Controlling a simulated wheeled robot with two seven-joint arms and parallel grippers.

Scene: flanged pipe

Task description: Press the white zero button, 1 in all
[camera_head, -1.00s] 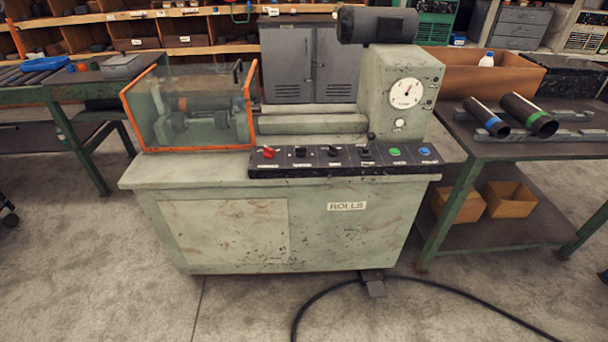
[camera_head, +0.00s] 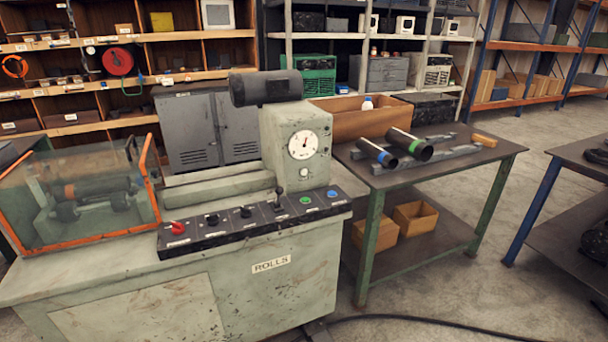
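The green-grey rolls machine (camera_head: 240,285) stands at the left and centre of the head view. A white round button (camera_head: 304,172) sits on its upright housing, just below the round white dial gauge (camera_head: 303,145). The sloped black control panel (camera_head: 250,222) carries a red knob (camera_head: 177,228), black knobs, a lever (camera_head: 278,196), a green button (camera_head: 305,200) and a blue button (camera_head: 332,194). Neither of my grippers shows in this view.
An orange-framed clear guard (camera_head: 80,195) covers the rollers at left. A green-legged table (camera_head: 470,155) at right holds two dark pipes (camera_head: 408,144) and a brown box (camera_head: 350,122). Another table (camera_head: 580,170) stands far right. Open floor (camera_head: 440,285) lies between.

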